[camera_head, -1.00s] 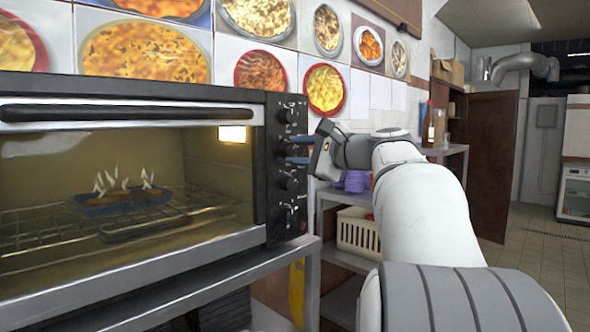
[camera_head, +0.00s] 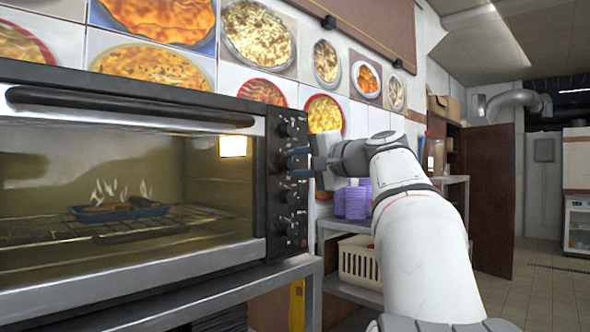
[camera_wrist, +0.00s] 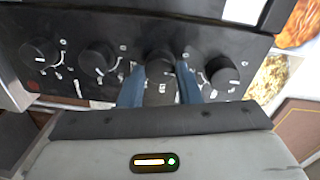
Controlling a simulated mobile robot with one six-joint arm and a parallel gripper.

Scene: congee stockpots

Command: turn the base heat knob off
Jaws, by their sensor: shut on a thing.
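A black toaster oven (camera_head: 130,98) carries a vertical column of black knobs on its right-hand panel. My gripper (camera_head: 299,163) reaches the panel from the right, at the second knob from the top (camera_head: 282,160). In the wrist view its two blue fingers (camera_wrist: 160,86) stand on either side of that knob (camera_wrist: 160,64), shut on it. The fingers and the gripper hide part of the knob, so I cannot read its pointer. The panel's labels are too small to tell which knob is the base heat one.
Other knobs sit close by: the top one (camera_head: 288,129), and two below (camera_head: 287,196) and (camera_head: 294,229). Inside the lit oven, a blue dish (camera_head: 120,210) of steaming food rests on a rack.

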